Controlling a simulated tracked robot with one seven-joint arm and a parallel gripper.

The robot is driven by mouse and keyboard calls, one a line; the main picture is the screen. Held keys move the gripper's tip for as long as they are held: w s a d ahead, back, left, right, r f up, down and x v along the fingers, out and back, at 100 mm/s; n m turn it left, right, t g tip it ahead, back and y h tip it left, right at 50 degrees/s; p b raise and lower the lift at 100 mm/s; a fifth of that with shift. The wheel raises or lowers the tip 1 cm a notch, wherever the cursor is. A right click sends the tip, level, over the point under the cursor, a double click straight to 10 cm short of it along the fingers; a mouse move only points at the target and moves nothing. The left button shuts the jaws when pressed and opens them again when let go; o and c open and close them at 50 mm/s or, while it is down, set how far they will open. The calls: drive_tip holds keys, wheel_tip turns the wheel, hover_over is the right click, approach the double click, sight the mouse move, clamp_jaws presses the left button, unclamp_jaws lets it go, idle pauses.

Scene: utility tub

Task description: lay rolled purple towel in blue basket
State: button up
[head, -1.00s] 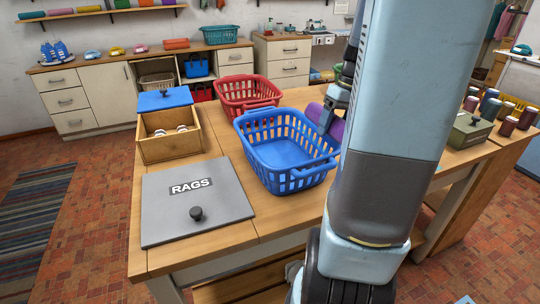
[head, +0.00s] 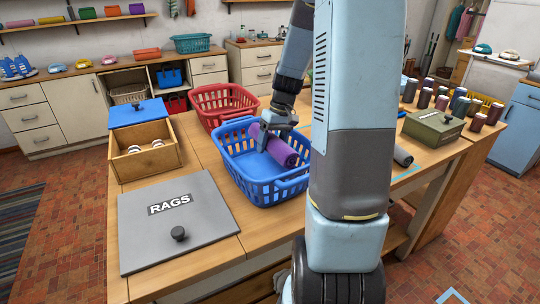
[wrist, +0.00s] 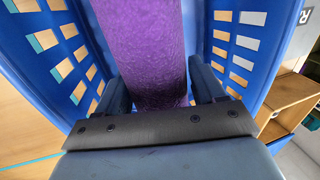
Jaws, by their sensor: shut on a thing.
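The rolled purple towel (head: 280,151) is in my gripper (head: 277,128), inside the opening of the blue basket (head: 262,190). In the wrist view the purple towel (wrist: 145,45) runs between the two fingers of my gripper (wrist: 160,90), which are shut on it. The walls of the blue basket (wrist: 250,45) rise on both sides of the towel there. In the head view the towel lies slantwise, its near end close to the basket's right rim. I cannot tell whether it touches the basket floor.
A red basket (head: 222,101) stands just behind the blue one. An open wooden box (head: 146,160) and a grey RAGS lid (head: 172,228) are to the left. Several spools (head: 442,102) and a green box (head: 432,128) stand on the right of the table.

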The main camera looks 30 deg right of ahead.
drive_tip(key=shift+w+a+f, duration=0.2)
drive_tip(key=shift+w+f, duration=0.25)
drive_tip(key=shift+f, duration=0.2)
drive_tip(key=x, duration=0.3)
drive_tip(key=shift+w+d, duration=0.25)
drive_tip(key=shift+f, duration=0.35)
drive_tip(key=shift+f, duration=0.6)
drive_tip(key=o, duration=1.4)
drive_tip(key=shift+r, duration=0.15)
